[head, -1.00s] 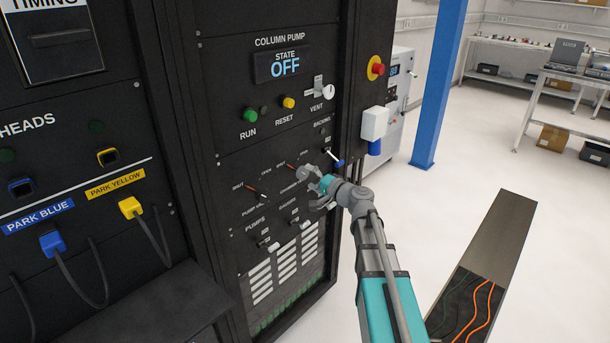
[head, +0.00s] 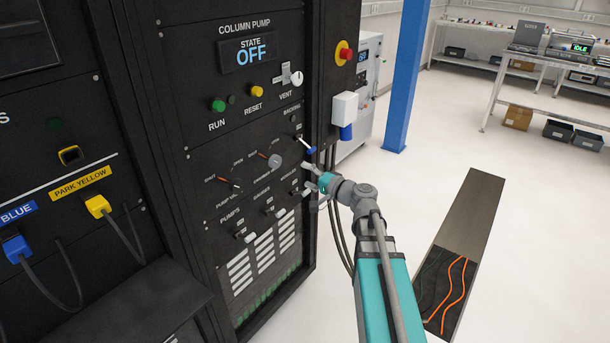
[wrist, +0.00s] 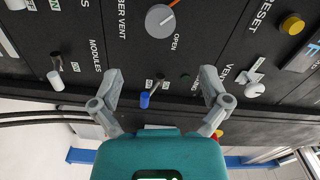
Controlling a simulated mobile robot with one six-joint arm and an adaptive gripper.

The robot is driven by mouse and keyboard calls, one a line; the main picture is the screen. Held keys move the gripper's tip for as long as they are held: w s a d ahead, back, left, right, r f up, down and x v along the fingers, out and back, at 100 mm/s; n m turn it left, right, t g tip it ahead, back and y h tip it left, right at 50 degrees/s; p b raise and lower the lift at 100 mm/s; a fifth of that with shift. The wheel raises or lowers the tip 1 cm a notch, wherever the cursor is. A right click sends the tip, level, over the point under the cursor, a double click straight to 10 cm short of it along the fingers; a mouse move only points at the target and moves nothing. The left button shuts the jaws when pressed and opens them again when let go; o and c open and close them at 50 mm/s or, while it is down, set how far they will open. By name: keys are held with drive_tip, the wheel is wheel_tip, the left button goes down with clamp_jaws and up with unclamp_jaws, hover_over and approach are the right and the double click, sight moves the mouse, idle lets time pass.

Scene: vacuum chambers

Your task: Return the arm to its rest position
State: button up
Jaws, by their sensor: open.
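My gripper (head: 310,178) is in front of the right side of the column pump panel (head: 205,160), beside the blue-tipped backing switch (head: 309,149). In the wrist view my gripper (wrist: 160,88) has its two grey fingers spread wide, with nothing held between them. The blue-tipped switch (wrist: 144,100) shows in the gap between the fingers, beyond the teal gripper body. I cannot tell from these views how far the fingertips are from the panel. My arm (head: 380,285) reaches up from the bottom of the head view.
The state display (head: 250,52) reads OFF. A red button (head: 345,53) and a white-and-blue box (head: 344,110) are on the cabinet's right edge. A blue post (head: 406,75) stands behind. An open floor trench with cables (head: 445,285) lies right of my arm.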

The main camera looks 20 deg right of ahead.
drive_tip(key=s+a+f+n+g+h, duration=0.2)
drive_tip(key=s+a+f+n+g, duration=0.3)
drive_tip(key=f, duration=0.3)
drive_tip(key=s+a+f+n+g+h, duration=0.2)
drive_tip(key=s+a+f+g, duration=0.3)
drive_tip(key=s+f+g, duration=0.15)
drive_tip(key=s+d+f+n+g+h, duration=0.1)
drive_tip(key=s+d+f+g+h, duration=0.25)
drive_tip(key=s+h, duration=0.4)
wheel_tip(320, 180, up, 19)
drive_tip(key=p, duration=2)
drive_tip(key=shift+r+y, duration=0.2)
drive_tip(key=shift+y, duration=0.25)
drive_tip(key=shift+s+a, duration=0.1)
